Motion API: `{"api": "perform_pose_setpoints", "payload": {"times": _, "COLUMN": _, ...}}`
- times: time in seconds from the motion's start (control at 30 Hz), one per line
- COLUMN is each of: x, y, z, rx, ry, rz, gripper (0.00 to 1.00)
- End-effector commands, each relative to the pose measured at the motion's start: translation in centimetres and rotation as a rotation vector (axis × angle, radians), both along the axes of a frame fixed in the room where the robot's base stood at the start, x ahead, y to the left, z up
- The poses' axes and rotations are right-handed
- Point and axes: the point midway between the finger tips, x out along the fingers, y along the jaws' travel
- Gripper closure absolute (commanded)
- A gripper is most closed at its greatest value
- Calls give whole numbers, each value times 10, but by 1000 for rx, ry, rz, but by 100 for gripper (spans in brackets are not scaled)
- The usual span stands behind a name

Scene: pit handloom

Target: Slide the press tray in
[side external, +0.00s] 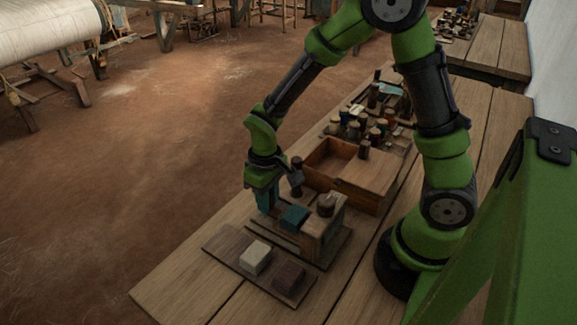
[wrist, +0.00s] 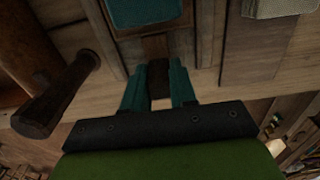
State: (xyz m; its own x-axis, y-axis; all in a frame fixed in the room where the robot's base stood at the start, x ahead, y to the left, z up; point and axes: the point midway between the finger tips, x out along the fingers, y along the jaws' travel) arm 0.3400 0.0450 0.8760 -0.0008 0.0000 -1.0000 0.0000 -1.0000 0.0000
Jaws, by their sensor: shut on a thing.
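The press (side external: 325,232) is a small wooden frame with a round knob on top, standing on a base near the front of the bench. A teal block (side external: 294,217) lies on the press tray in front of the frame; it also shows at the top of the wrist view (wrist: 145,12). My gripper (side external: 268,208) points down at the tray's outer end. In the wrist view its teal fingers (wrist: 158,78) are shut on a small brown handle (wrist: 158,85) of the tray. In the side view the fingers hide this handle.
A dark board (side external: 228,254) with a cream block (side external: 255,257) and a maroon block (side external: 289,277) lies in front of the press. A wooden box (side external: 350,178) stands behind, with several bottles beyond. A dark mallet-like tool (side external: 296,178) is close to my gripper.

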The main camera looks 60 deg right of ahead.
Motion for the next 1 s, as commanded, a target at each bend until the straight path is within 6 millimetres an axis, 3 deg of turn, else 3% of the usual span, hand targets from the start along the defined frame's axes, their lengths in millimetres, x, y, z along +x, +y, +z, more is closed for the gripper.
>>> {"api": "perform_pose_setpoints", "payload": {"times": 0.77, "x": -69, "y": 0, "z": 1, "rx": 0, "ry": -3, "rz": -1, "gripper": 93}}
{"api": "perform_pose_setpoints", "payload": {"times": 0.8, "x": -68, "y": 0, "z": 1, "rx": 0, "ry": -3, "rz": -2, "gripper": 69}}
{"api": "perform_pose_setpoints", "payload": {"times": 0.93, "x": -68, "y": 0, "z": 1, "rx": 0, "ry": -2, "rz": -1, "gripper": 49}}
{"api": "perform_pose_setpoints", "payload": {"times": 1.0, "x": -68, "y": 0, "z": 0, "rx": 0, "ry": -2, "rz": -1, "gripper": 47}}
